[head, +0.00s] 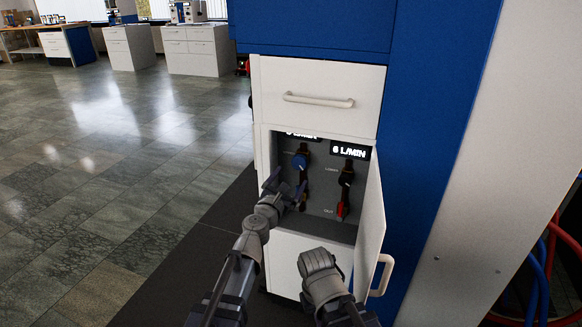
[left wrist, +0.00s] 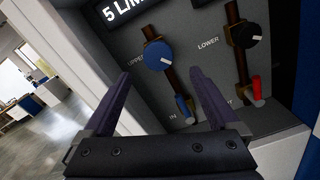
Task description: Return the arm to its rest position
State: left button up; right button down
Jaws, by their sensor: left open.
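My left gripper (head: 286,188) is open and empty, in the opening of a white cabinet (head: 262,150). In the left wrist view, its two fingers (left wrist: 160,74) stand apart before a grey valve panel (left wrist: 195,55). A blue knob (left wrist: 158,56) labelled "UPPER" lies beyond the gap between the fingertips, with nothing gripped. A small blue lever (left wrist: 183,106) at "IN" shows below it. To the right are a black knob (left wrist: 247,34) labelled "LOWER" and a red lever (left wrist: 256,88). My right arm shows low in the head view; its gripper cannot be seen.
The white cabinet door (head: 371,215) stands open on the right, with a handle (head: 383,275). A closed drawer (head: 318,88) is above. A display (head: 350,151) reads "6 L/MIN". Open tiled floor (head: 120,150) lies left; red and blue hoses (head: 545,265) hang far right.

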pick_arm(q)
jog(key=s+d+f+m+g+h, duration=0.2)
jog(key=s+f+m+g, duration=0.75)
jog(key=m, duration=0.85)
jog(key=s+a+f+m+g+y, duration=0.75)
jog(key=s+a+f+m, duration=0.35)
jog(key=s+a, duration=0.5)
jog(key=s+d+f+m+y, duration=0.1)
jog(key=s+d+m+y, duration=0.3)
jog(key=d, duration=0.6)
notch_tip(320, 180, up, 35)
jog(key=s+n+h+p, duration=0.1)
jog(key=h+p, duration=0.1)
jog(key=p, duration=3.3)
jog(key=shift+s+d, duration=0.15)
jog(key=shift+d, duration=0.25)
jog(key=shift+f+h, duration=0.1)
jog(key=shift+h, duration=0.15)
